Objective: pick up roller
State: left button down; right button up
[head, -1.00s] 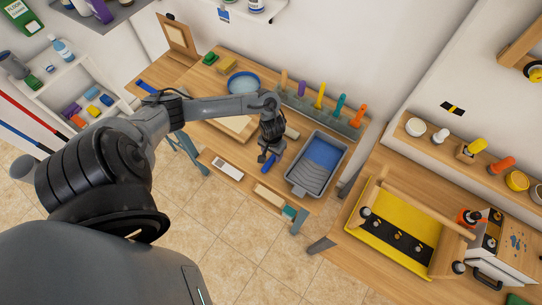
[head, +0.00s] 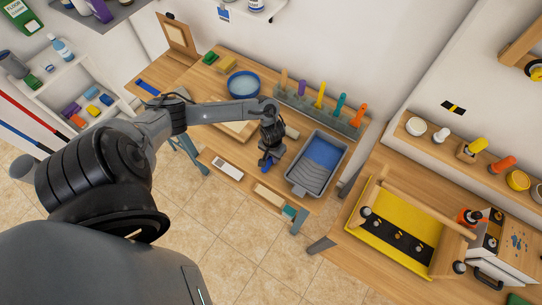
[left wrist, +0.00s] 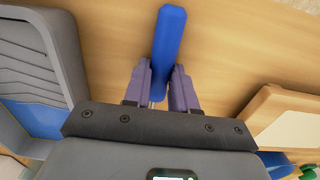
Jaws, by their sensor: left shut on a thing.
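The roller has a blue handle (head: 266,167) near the front edge of the wooden workbench; a pale roller sleeve (head: 291,132) shows just behind my left gripper (head: 268,158). In the left wrist view the blue handle (left wrist: 170,32) runs between the two fingers of my left gripper (left wrist: 162,68), which are shut on it. The handle still appears close to the bench top. The frame between handle and sleeve is hidden by the gripper. My right gripper is not in view.
A grey paint tray with blue paint (head: 317,163) stands just right of the gripper. A blue bowl (head: 243,85) and a rack of coloured-handled tools (head: 318,105) are behind. A pale wooden board (left wrist: 290,122) lies on the other side. A yellow tray (head: 390,240) sits on the right bench.

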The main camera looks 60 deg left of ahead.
pick_arm(q)
jog(key=shift+r, duration=0.1)
jog(key=shift+r, duration=0.45)
jog(key=r, duration=0.3)
jog(key=shift+w+d+r+p, duration=0.1)
jog(key=shift+d+r+p, duration=0.2)
jog(key=shift+d, duration=0.05)
jog(key=w+d+r+p, duration=0.2)
jog(key=d+r+p, duration=0.2)
jog(key=d, duration=0.6)
jog(key=shift+w+d+r, duration=0.25)
jog(key=shift+d+r, duration=0.1)
jog(key=shift+r, duration=0.85)
jog(key=c, duration=1.6)
grip_release()
jog(key=shift+c, duration=0.2)
grip_shut()
